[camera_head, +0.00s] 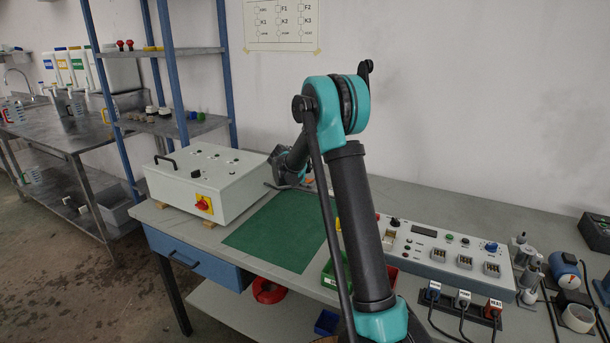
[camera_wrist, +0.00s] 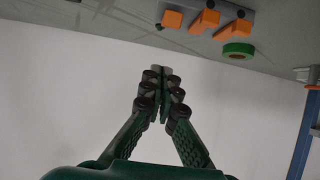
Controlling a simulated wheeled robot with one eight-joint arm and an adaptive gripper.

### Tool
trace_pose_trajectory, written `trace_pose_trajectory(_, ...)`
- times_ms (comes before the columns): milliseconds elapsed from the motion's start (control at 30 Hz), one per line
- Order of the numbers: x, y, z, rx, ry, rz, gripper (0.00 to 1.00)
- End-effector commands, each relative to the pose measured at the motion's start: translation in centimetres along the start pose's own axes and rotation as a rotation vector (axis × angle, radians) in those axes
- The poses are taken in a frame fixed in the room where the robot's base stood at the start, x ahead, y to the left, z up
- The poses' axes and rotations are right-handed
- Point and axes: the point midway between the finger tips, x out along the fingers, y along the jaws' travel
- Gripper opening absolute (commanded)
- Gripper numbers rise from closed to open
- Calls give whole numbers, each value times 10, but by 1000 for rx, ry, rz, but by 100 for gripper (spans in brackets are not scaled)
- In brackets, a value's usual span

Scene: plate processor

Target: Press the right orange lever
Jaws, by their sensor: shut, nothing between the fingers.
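Three orange levers show in a row at the top of the wrist view: a left one (camera_wrist: 172,20), a middle one (camera_wrist: 204,21) and a right one (camera_wrist: 235,28). They sit on a grey base at the table surface, and this view looks upside down. My gripper (camera_wrist: 162,72) is shut and empty, its fingertips together in front of the white wall. It appears apart from the levers, which lie above it in the picture. In the head view my arm covers the area around the gripper, and I cannot make out the levers there.
A green ring (camera_wrist: 238,49) lies beside the levers. In the head view, a white control box (camera_head: 208,185) stands left of a green mat (camera_head: 275,235). A grey panel with knobs (camera_head: 447,247) and plugged cables are at the right. The mat is largely clear.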

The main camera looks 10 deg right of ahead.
Motion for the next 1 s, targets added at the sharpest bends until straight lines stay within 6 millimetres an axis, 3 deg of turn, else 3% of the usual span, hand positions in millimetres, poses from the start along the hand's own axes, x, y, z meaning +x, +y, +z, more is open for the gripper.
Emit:
trace_pose_trajectory(33, -4, 3, -4, 0, -1, 1, 0)
trace_pose_trajectory(300, -50, 1, 31, -2, 0, -1, 0)
trace_pose_trajectory(500, -73, 1, 48, -1, -1, -1, 0)
trace_pose_trajectory(1000, -81, 2, 54, 1, -1, 1, 0)
